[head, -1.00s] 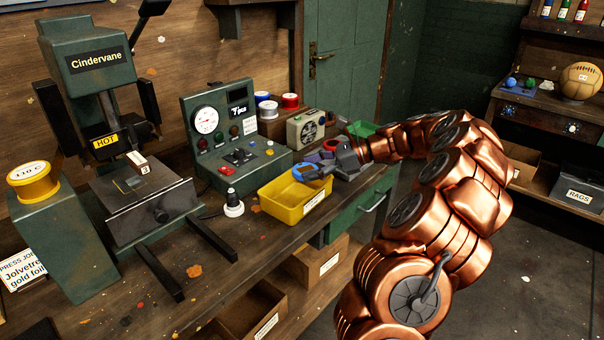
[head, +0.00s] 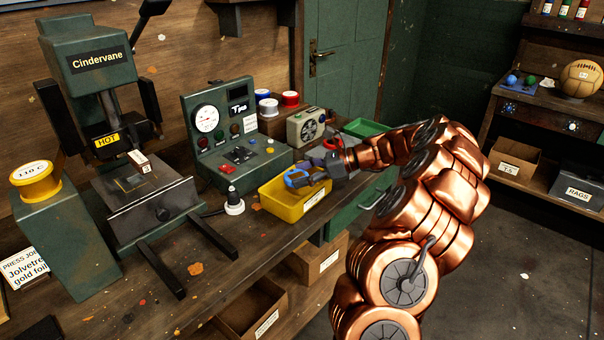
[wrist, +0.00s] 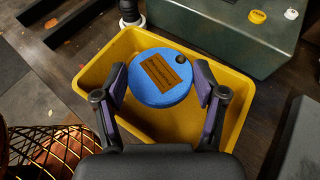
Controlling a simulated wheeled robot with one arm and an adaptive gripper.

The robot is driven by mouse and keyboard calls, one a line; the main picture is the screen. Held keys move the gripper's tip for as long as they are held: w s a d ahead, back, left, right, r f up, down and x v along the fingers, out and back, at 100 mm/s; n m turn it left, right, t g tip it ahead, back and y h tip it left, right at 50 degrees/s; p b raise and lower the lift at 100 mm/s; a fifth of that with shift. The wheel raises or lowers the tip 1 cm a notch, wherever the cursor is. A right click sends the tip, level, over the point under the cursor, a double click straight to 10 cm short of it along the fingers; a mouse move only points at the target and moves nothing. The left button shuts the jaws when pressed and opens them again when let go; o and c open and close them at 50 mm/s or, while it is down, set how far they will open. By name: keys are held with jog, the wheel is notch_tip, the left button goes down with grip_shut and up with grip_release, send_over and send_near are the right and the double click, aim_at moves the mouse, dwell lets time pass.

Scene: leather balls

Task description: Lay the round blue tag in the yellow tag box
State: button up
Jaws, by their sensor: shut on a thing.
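The round blue tag (wrist: 160,88), with a brown label and a small dark knob or hole near its edge, is gripped between the two purple-padded fingers of my gripper (wrist: 160,87). In the head view the blue tag (head: 295,180) shows at the tip of my gripper (head: 302,175). The yellow tag box (head: 317,203) stands on the bench directly below. In the wrist view the box (wrist: 90,82) surrounds the tag on all sides, and its open inside is partly hidden by the tag and fingers. I cannot tell whether the tag touches the box floor.
The green gauge unit (head: 235,140) stands behind the box. A small lamp-like thing with a white base (head: 235,205) is just left of it.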

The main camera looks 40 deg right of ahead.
jog(key=shift+f, duration=0.5)
jog(key=o, duration=1.1)
jog(key=shift+r, duration=0.2)
jog(key=v, duration=0.8)
jog(key=b+v, duration=0.1)
jog(key=v, duration=0.3)
jog(key=shift+r, duration=0.5)
